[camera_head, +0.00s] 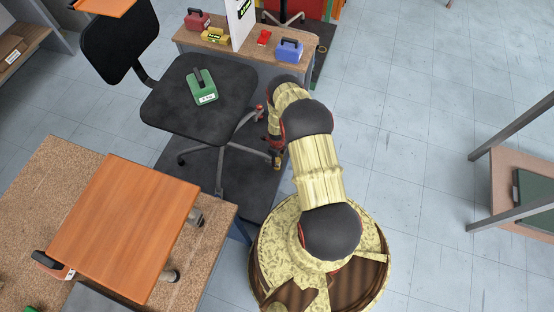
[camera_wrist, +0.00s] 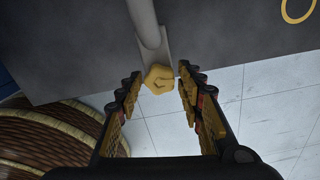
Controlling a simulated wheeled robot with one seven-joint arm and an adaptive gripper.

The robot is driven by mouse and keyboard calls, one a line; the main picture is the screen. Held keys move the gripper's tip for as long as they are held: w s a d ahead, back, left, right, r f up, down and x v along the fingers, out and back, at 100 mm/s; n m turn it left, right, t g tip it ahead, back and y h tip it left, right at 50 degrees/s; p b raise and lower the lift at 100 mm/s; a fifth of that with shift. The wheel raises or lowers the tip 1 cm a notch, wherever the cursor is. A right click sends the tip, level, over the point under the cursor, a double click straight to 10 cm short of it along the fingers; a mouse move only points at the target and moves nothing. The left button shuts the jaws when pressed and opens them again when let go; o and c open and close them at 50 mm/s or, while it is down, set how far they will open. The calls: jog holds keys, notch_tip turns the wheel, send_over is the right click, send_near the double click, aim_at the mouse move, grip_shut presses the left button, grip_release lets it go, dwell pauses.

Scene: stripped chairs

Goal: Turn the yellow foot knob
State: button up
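The yellow foot knob (camera_wrist: 158,79) sits at the end of a grey chair leg (camera_wrist: 146,25) in the wrist view. My gripper (camera_wrist: 157,84) is open, with one finger on each side of the knob. The knob lies between the fingertips; a narrow gap shows on the right, and I cannot tell whether the left finger touches. In the head view the black office chair (camera_head: 190,118) stands on a dark mat, and my arm reaches down beside its right side. A small yellow spot shows there near the leg end, partly hidden by my arm.
A green box (camera_head: 202,92) lies on the chair seat. A bench (camera_head: 215,48) with red, yellow and blue boxes stands behind. A table with an orange board (camera_head: 128,225) is at lower left. A shelf (camera_head: 500,195) stands at right; the tiled floor between is clear.

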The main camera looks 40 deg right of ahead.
jog(key=shift+o, duration=0.8)
jog(key=shift+w+r, duration=0.1)
jog(key=shift+r, duration=0.55)
notch_tip(320, 180, up, 11)
jog(key=shift+f, duration=0.15)
